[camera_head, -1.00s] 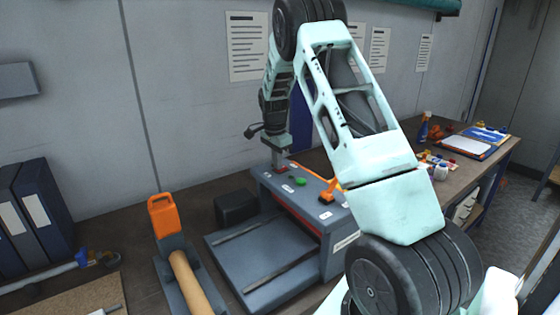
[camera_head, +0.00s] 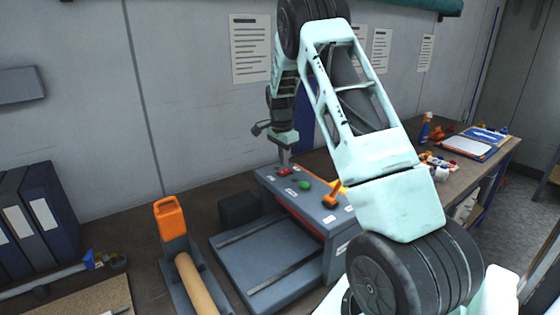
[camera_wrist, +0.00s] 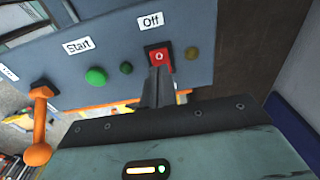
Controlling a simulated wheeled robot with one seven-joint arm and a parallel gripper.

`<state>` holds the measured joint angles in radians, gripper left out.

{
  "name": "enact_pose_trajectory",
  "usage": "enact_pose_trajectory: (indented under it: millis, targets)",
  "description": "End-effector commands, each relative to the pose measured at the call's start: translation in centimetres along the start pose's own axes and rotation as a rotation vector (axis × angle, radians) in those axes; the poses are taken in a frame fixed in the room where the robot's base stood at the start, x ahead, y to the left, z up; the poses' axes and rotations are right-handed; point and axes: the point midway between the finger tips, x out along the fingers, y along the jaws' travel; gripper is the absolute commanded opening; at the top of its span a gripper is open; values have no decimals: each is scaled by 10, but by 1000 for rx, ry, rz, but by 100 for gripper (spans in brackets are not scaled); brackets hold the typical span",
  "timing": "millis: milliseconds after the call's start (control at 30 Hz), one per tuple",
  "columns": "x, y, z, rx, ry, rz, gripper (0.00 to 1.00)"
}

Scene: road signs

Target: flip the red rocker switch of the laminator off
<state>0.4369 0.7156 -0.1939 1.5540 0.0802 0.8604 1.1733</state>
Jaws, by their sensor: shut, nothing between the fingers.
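The laminator (camera_head: 320,232) is a grey-blue machine on the bench in the head view. Its red rocker switch (camera_wrist: 159,59) sits in a dark frame below an "Off" label (camera_wrist: 151,20) in the wrist view; a white ring mark shows on its face. The switch also shows small in the head view (camera_head: 284,171). My gripper (camera_wrist: 160,72) is shut and empty, its fingertips at the lower edge of the switch in the wrist view. I cannot tell whether they touch it. In the head view my gripper (camera_head: 284,163) points down over the panel's far left end.
A green button (camera_wrist: 96,76) under a "Start" label and an orange lever (camera_wrist: 39,125) share the panel. An orange-handled tool (camera_head: 168,218) stands left of the laminator, and dark binders (camera_head: 38,215) stand farther left. A wall is close behind.

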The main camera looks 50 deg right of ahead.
Motion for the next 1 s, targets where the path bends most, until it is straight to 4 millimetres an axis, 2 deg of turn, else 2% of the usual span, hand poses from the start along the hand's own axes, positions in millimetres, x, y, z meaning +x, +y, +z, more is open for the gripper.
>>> enact_pose_trajectory:
  millis: [33,133,400,600,767,1000]
  targets:
    - [-17,-1,1,-3,-2,-5,0]
    - [-27,-2,1,-6,-1,-11,0]
    - [-79,-3,2,-7,-2,-14,0]
    - [-108,-3,2,-6,-4,-12,0]
    - [-118,-2,3,-6,-5,-10,0]
    - [-119,-2,3,-6,-5,-10,0]
